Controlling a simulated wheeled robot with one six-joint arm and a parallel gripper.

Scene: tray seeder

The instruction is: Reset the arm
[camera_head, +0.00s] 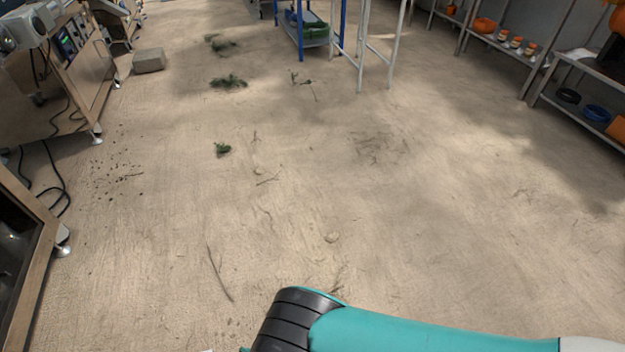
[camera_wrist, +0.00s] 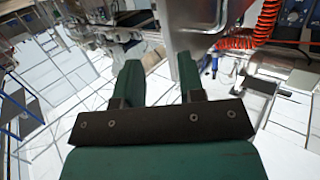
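My gripper (camera_wrist: 158,75) shows in the wrist view with two dark green fingers standing apart and a clear gap between them. Nothing is held between the fingers. The wrist view looks past the fingers toward metal machinery (camera_wrist: 200,20) and a bright glass roof or wall with frames. In the head view only my teal arm link with a black joint shows at the bottom; my gripper is not in that view.
Sandy floor (camera_head: 300,200) is open ahead, with small weeds (camera_head: 228,82) and twigs. A metal machine (camera_head: 70,65) stands at the left, with cables (camera_head: 55,180) on the floor. A grey block (camera_head: 149,60) lies beside it. Shelves (camera_head: 575,105) line the right; a blue rack (camera_head: 302,32) stands behind.

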